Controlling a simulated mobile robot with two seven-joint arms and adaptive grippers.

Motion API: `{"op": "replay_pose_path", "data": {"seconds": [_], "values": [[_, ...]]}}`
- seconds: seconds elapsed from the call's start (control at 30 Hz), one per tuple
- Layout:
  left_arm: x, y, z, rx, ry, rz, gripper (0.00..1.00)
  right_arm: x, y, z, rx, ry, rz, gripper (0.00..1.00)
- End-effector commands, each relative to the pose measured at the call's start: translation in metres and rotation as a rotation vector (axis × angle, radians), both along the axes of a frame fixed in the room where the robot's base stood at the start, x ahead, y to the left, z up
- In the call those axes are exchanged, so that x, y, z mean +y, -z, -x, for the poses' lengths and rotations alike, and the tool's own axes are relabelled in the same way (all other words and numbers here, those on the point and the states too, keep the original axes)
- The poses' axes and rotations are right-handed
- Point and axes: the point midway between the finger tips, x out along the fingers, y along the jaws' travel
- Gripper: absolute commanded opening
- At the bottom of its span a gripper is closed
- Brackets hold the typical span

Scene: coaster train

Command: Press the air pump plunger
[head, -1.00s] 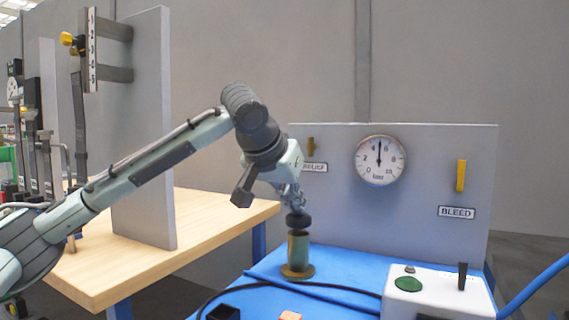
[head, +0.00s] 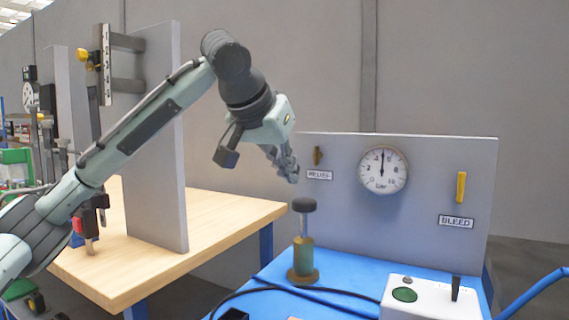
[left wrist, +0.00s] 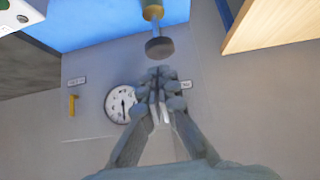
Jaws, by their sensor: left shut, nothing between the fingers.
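The air pump (head: 303,262) is a brass and green cylinder standing upright on the blue table. Its plunger, a black knob (head: 304,205) on a thin rod, stands raised above the cylinder. My left gripper (head: 293,174) is shut and empty, above and slightly left of the knob, with a gap between them. In the left wrist view the shut fingertips (left wrist: 158,72) point toward the black knob (left wrist: 159,48), apart from it. The gauge (head: 383,169) on the grey panel has its needle pointing nearly straight up. My right gripper is not in view.
The grey panel (head: 330,220) behind the pump carries a yellow BLEED lever (head: 461,187) and a RELIEF lever (head: 317,156). A white box with a green button (head: 404,295) sits at front right. A wooden bench (head: 230,220) stands left. A black hose crosses the blue tabletop.

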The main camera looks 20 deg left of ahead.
Motion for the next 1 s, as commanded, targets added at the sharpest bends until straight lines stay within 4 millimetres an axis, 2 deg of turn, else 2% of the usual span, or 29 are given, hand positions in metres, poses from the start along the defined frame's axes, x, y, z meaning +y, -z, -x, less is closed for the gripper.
{"op": "replay_pose_path", "data": {"seconds": [0.1,0.23,1.0], "values": [[0.002,-0.011,0.01,-0.002,0.0,0.0,0.0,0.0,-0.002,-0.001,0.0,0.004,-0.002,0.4],[0.003,-0.016,0.015,-0.001,0.001,-0.001,0.0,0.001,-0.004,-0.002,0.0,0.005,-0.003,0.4],[0.003,-0.017,0.016,-0.002,0.0,0.0,0.0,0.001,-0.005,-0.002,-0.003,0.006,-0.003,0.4]]}}
